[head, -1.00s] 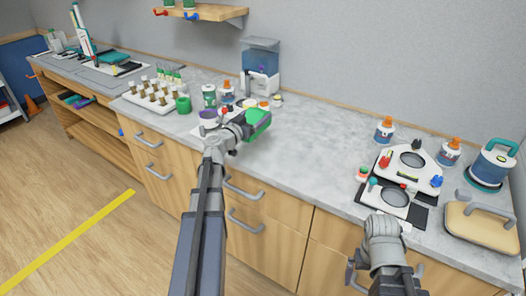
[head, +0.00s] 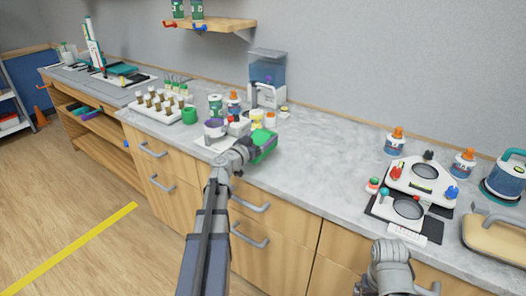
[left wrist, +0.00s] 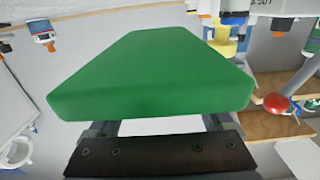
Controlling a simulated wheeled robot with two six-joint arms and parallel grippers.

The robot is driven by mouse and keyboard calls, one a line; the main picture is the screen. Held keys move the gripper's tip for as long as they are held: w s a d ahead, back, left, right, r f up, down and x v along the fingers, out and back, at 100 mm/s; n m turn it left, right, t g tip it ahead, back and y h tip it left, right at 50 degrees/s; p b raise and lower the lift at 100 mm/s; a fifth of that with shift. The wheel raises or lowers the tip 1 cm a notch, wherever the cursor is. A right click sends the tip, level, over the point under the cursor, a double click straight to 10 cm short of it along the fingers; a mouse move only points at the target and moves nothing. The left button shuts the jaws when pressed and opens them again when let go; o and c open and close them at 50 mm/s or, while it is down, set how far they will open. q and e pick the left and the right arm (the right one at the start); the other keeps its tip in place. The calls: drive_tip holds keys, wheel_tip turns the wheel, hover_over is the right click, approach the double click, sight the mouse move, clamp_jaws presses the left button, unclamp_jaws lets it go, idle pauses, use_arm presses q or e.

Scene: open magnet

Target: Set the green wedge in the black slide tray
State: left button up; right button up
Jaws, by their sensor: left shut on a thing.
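The green wedge (head: 264,146) is held in my left gripper (head: 248,150), at the front edge of the counter in the head view. In the left wrist view the wedge (left wrist: 150,75) fills the middle, with the gripper (left wrist: 155,127) shut on its near end. The wedge looks apart from the counter top. My right gripper (head: 390,275) is at the bottom right, in front of the drawers; its fingertips are not clear. A black flat tray or base (head: 434,230) shows under white slide devices at the right; I cannot tell whether it is the slide tray.
A white stand with a purple-topped cup (head: 214,128), bottles and a dispenser (head: 267,80) stand beside and behind the wedge. A vial rack (head: 160,107) is to the left. A kettle-like device (head: 505,178) is far right. The middle of the counter (head: 325,150) is clear.

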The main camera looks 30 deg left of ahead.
use_arm(q)
drive_tip(key=shift+f+b, duration=2.1)
drive_tip(key=shift+f, duration=0.1)
drive_tip(key=shift+f, duration=0.1)
drive_tip(key=shift+f, duration=0.15)
drive_tip(key=o, duration=1.2)
drive_tip(key=shift+o, duration=0.2)
drive_tip(key=shift+s+a, duration=0.15)
drive_tip(key=shift+s, duration=1.15)
drive_tip(key=shift+s+a, duration=0.2)
drive_tip(key=shift+s, duration=1.1)
drive_tip(key=shift+s+a, duration=0.15)
drive_tip(key=shift+s, duration=1.15)
